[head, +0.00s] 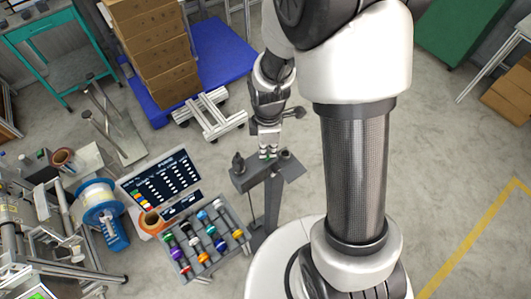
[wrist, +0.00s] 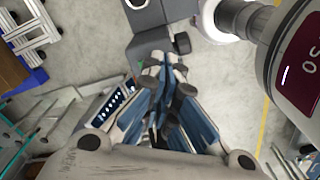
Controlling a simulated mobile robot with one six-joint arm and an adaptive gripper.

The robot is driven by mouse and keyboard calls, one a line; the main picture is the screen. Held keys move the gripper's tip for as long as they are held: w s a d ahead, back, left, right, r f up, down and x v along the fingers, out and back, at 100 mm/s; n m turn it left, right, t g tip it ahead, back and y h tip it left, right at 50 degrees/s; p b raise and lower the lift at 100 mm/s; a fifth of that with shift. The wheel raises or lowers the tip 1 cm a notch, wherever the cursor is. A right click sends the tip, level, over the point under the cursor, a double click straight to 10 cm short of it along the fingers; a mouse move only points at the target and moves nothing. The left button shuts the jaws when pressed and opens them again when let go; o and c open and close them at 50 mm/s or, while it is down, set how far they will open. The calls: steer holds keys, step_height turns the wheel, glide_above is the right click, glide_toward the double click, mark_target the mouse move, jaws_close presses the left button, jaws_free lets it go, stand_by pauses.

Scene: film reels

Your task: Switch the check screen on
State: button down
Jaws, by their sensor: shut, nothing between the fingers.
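My gripper (head: 268,153) is shut and empty, pointing down at the top of a grey box on a post (head: 250,176). Its fingertips also show in the wrist view (wrist: 163,62), close over the same grey box (wrist: 148,48). A small green spot shows beside the fingertips; I cannot tell whether they touch the box. A dark panel with pale writing and coloured squares (head: 160,180) stands left of the post; part of it shows in the wrist view (wrist: 116,101). I cannot tell whether this panel is the check screen or whether it is lit.
A grey tray (head: 187,216) of several coloured reels lies left of the post. A blue-and-white spool (head: 98,203) stands farther left. Stacked cartons (head: 152,45) rest on a blue platform (head: 222,52) behind.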

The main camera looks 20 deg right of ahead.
mark_target(268, 156)
steer(key=shift+f+b, duration=0.6)
steer(key=shift+f, duration=0.15)
stand_by(0.3)
steer(key=shift+r+p, duration=2.7)
steer(key=shift+r, duration=0.9)
steer(key=shift+b, duration=0.3)
steer(key=s+r+m+t+b, duration=0.2)
steer(key=s+m+t+b, duration=0.2)
steer(key=s+m+b, duration=1.1)
steer(key=shift+m+t+b, duration=0.3)
steer(key=shift+b, duration=2.3)
